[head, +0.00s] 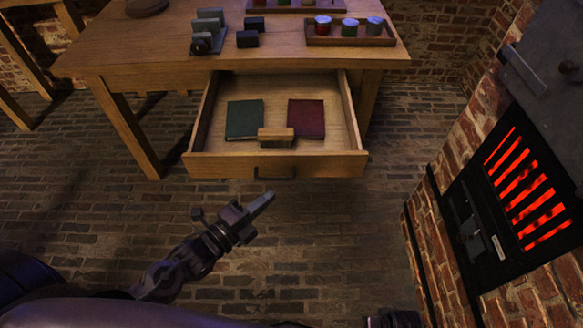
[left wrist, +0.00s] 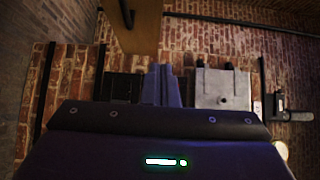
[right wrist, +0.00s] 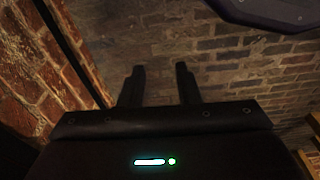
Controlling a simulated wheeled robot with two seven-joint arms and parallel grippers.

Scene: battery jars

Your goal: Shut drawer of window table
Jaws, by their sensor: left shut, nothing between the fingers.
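The window table (head: 130,52) stands at the back with its drawer (head: 220,166) pulled well out towards me. A dark handle (head: 275,172) sits on the drawer's front. Inside lie a green book (head: 244,118), a dark red book (head: 306,118) and a small wooden block (head: 276,134). My left gripper (head: 268,199) is shut and empty, in front of and apart from the drawer front; its closed fingers show in the left wrist view (left wrist: 161,85). My right gripper shows its fingers apart and empty in the right wrist view (right wrist: 158,82); only a bit of that arm shows at the head view's bottom edge.
A brick stove with a glowing red grate (head: 525,190) stands at the right. On the tabletop are a wooden tray of small jars (head: 350,41), dark blocks (head: 247,38) and a grey stepped piece (head: 208,30). The brick floor (head: 330,230) before the drawer is clear.

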